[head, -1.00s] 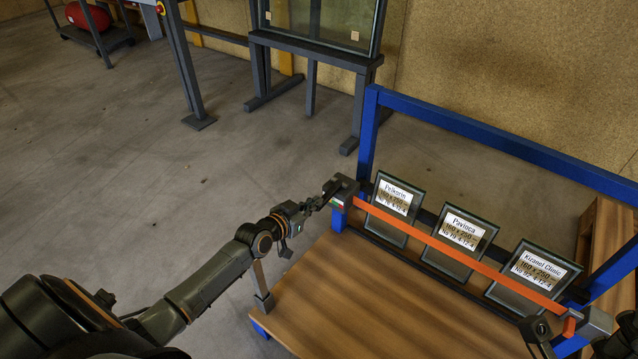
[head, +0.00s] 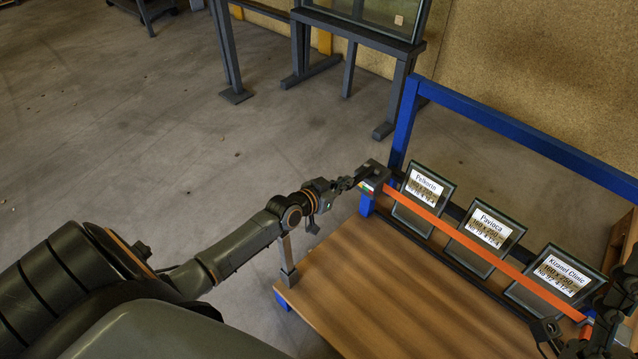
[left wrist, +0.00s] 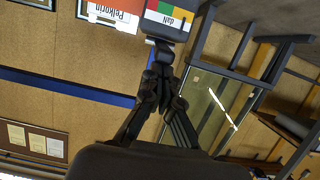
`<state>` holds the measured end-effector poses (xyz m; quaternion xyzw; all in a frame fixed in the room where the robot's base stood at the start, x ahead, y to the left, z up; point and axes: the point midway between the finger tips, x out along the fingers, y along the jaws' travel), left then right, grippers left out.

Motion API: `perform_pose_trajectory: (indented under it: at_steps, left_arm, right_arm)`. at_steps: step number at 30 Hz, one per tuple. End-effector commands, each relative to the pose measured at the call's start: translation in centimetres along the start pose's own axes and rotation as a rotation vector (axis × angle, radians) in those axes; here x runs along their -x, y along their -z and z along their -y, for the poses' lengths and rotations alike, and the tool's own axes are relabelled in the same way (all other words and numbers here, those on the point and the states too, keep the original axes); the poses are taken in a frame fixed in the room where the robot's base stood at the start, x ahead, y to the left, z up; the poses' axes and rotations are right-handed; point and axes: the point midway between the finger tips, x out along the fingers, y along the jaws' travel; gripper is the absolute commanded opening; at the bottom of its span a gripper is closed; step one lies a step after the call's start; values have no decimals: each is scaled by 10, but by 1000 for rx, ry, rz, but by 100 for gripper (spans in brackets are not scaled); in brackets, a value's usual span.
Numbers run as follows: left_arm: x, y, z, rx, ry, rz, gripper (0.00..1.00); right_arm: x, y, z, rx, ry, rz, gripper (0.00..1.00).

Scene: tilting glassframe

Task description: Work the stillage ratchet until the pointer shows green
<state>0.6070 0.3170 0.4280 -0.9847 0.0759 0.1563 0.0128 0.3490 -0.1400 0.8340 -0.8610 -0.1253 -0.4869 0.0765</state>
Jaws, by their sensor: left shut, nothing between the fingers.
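The grey ratchet box (head: 374,176) sits at the left end of the orange strap (head: 455,232), on the blue stillage frame (head: 403,122). Its small coloured scale faces me. In the left wrist view the scale (left wrist: 166,14) shows green, yellow and red bands, upside down; I cannot tell where the pointer stands. My left gripper (head: 347,183) is shut and empty, its tips close beside the box; contact is unclear. It also shows in the left wrist view (left wrist: 161,62). My right gripper (head: 592,335) is partly visible at the lower right, its jaws unclear.
Three labelled glass panes, Pelkorin (head: 424,190), Pavinca (head: 490,228) and Kizanel Clinic (head: 562,275), lean behind the strap above the wooden deck (head: 375,300). A grey rack with glass (head: 365,18) stands behind. The floor at left is clear.

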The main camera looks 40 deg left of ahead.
Motion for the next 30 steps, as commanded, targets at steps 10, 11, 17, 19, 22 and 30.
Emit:
perform_pose_trajectory:
  at_steps: [10, 11, 17, 19, 22, 30]
  left_arm:
    - [19, 13, -1, -2, 0, -3, 0]
    - [23, 12, 0, -2, 0, -3, 0]
    - [52, 8, 0, -3, 1, -6, 0]
    - [62, 6, 0, -2, 1, -6, 0]
    - [75, 4, -1, -2, 1, -8, 0]
    - [97, 0, 0, -1, 1, -10, 0]
  right_arm:
    - [10, -75, -10, 23, -16, 442, 45]
    - [13, -81, -11, 24, -17, 481, 45]
    - [39, -116, -17, 35, -30, 731, 45]
    - [50, -127, -20, 38, -35, 818, 45]
    - [67, -138, -23, 41, -42, 929, 45]
    - [99, -153, -28, 46, -55, 1119, 45]
